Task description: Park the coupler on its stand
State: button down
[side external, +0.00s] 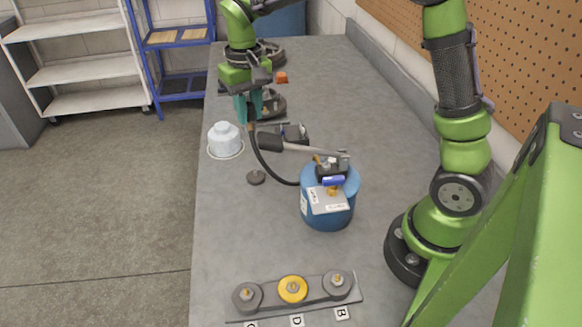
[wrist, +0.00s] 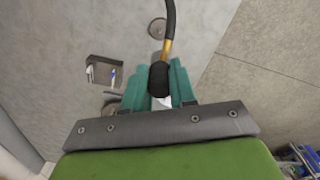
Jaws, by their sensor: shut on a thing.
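My gripper (side external: 250,108) has teal fingers and is shut on the coupler, a dark piece with a brass neck, held above the bench. In the wrist view the coupler (wrist: 160,78) sits between the teal fingers (wrist: 160,92). A black hose (side external: 262,160) curves from it down to the blue tank (side external: 327,215). Near the front edge lies a grey bar (side external: 316,287) with three round seats, the middle one yellow, with letter labels in front. I cannot tell which piece is the coupler's stand.
A white lidded container (side external: 224,140) stands at the bench's left edge. A long-handled tool (side external: 300,147) lies across the area behind the tank. Dark parts (side external: 270,105) lie farther back. The bench (side external: 231,235) is clear at front left.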

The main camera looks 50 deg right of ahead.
notch_tip(320, 180, down, 12)
jog(key=shift+r, duration=0.15)
dwell(0.5)
jog(key=shift+f, duration=0.9)
dwell(2.4)
jog(key=c, duration=0.8)
grip_release()
jog(key=shift+c, duration=0.2)
jog(key=shift+o, duration=0.3)
jog(key=o, duration=0.3)
jog(key=shift+o, duration=0.2)
